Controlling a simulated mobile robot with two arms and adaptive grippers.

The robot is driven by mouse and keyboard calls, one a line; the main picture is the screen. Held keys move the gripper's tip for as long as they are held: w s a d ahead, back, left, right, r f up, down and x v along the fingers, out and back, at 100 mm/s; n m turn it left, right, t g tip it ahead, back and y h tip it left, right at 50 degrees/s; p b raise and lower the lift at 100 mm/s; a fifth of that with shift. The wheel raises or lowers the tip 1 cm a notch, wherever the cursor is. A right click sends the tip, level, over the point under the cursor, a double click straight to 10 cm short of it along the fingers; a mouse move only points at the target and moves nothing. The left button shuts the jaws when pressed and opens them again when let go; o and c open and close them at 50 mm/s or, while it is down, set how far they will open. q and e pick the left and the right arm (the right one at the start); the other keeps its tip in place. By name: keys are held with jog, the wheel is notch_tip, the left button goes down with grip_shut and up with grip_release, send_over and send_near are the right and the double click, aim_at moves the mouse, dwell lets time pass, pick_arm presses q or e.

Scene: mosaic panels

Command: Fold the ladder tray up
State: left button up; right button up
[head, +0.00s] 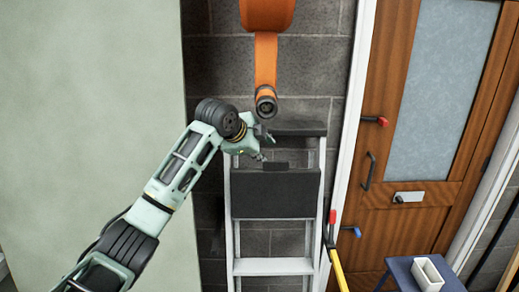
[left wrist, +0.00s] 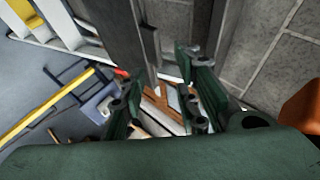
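The grey stepladder (head: 236,245) stands against the block wall. Its wide dark tray (head: 275,195) spans the rails below the dark top cap (head: 300,129); its exact tilt is hard to tell. A small dark piece (head: 275,166) shows at the tray's upper edge. My left gripper (head: 266,148) is at the ladder's upper left, just above the tray. In the left wrist view its two fingers (left wrist: 160,105) are apart, with nothing clearly held between them. A dark panel (left wrist: 152,45) shows beyond the fingers; I cannot tell if they touch it. My right gripper is out of view.
An orange hose fixture (head: 266,60) hangs above the ladder, close to my left gripper. A yellow-handled tool with a red tip (head: 335,250) leans at the ladder's right. A blue stool (head: 400,272) holds a white box (head: 428,273). A wooden door (head: 400,228) is at right.

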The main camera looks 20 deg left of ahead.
pick_arm(q)
jog(key=shift+s+r, duration=0.1)
jog(key=shift+s, duration=0.05)
jog(key=s+a+f+n+g+b, duration=0.1)
jog(key=s+f+n, duration=0.1)
jog(key=f, duration=1.2)
jog(key=s+a+f+n+g+y+b, duration=0.1)
jog(key=s+f+n, duration=0.2)
jog(key=f, duration=1.1)
jog(key=s+a+f+n+g, duration=0.1)
jog(key=s+f+n, duration=0.1)
jog(key=f, duration=1.2)
jog(key=s+a+f+n+g+y+b, duration=0.1)
jog(key=s+f+n, duration=0.1)
jog(key=s+f, duration=1.15)
jog(key=s+f+n+g+b, duration=0.2)
jog(key=s+f+n+g, duration=0.1)
jog(key=s+f, duration=1.95)
jog(key=s+f+n+g, duration=0.1)
jog(key=s+f, duration=0.1)
jog(key=s, duration=1.1)
jog(key=s+d+f+n, duration=0.1)
jog(key=s+f, duration=0.2)
jog(key=s, duration=1)
jog(key=shift+s+g+b, duration=0.15)
jog(key=shift+g+b, duration=0.2)
jog(key=shift+g, duration=0.05)
